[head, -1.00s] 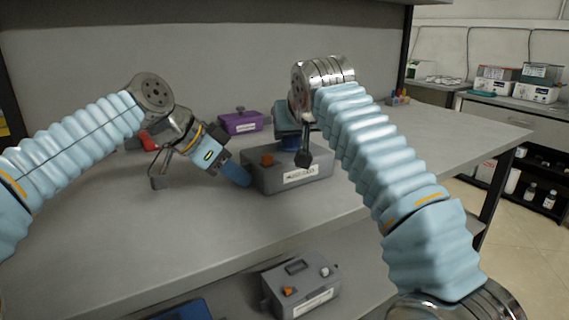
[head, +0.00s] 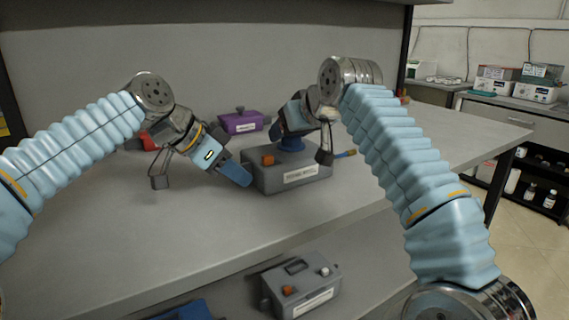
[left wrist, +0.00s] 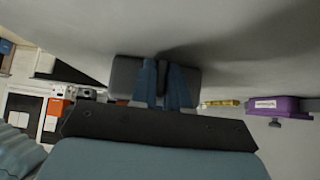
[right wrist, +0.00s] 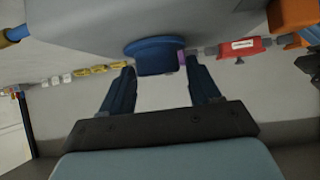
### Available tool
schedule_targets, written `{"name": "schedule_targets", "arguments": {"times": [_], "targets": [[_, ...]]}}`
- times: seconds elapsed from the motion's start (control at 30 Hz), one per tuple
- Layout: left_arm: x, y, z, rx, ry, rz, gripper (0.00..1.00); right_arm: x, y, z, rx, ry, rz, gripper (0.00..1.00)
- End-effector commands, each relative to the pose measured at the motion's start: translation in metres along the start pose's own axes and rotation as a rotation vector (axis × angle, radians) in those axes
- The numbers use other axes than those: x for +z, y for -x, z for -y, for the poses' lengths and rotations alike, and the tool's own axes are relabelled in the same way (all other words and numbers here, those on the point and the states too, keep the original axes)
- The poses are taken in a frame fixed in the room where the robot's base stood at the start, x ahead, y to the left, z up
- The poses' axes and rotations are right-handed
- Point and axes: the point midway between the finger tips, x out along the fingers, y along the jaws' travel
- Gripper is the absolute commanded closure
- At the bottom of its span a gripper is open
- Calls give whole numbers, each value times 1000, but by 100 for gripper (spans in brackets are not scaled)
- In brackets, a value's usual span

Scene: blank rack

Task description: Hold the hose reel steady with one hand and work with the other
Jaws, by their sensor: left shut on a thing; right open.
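The hose reel appears to be the grey box (head: 290,180) with a pale label on its front, standing on the bench. It has an orange block (head: 267,159) on top, a round blue knob (head: 291,144), and a yellow and blue handle (head: 345,154) at its right. My left gripper (head: 243,174) is shut on the box's left side; its fingers also meet the box in the left wrist view (left wrist: 166,100). My right gripper (head: 288,128) is open just above the blue knob. In the right wrist view the knob (right wrist: 155,56) lies between and beyond the fingertips.
A purple box (head: 239,122) stands behind on the bench, and a red item (head: 147,139) lies behind my left arm. Another grey box (head: 302,287) sits on the lower shelf. The front and right bench top (head: 440,140) are clear.

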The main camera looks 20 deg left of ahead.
Motion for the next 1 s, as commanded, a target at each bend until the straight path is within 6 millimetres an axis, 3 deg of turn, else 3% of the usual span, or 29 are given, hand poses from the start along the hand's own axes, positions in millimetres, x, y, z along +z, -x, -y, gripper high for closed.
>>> {"name": "schedule_targets", "arguments": {"times": [0.1, 0.37, 0.4, 0.7, 0.9, 0.93, 1.0], "targets": [[0, 0, 0, 0, 1, 1, 100, 0, 0, 0, 1, 0, 0, 38], [0, 0, 0, -1, 1, 1, 100, 0, 0, 0, 2, -1, 0, 78], [0, 0, 0, -1, 1, 1, 100, 0, 0, 0, 3, -1, 0, 80], [1, 0, 0, -1, 1, 1, 100, 0, 0, 1, 202, -141, 0, 80], [0, 0, 0, 0, 1, 1, 100, 0, 0, 0, 209, -148, 0, 81], [0, 0, 0, 0, 1, 1, 100, 0, 0, 0, 209, -148, 0, 53], [0, 0, 0, 0, 1, 1, 100, 0, 0, 0, 208, -148, 0, 42]]}}
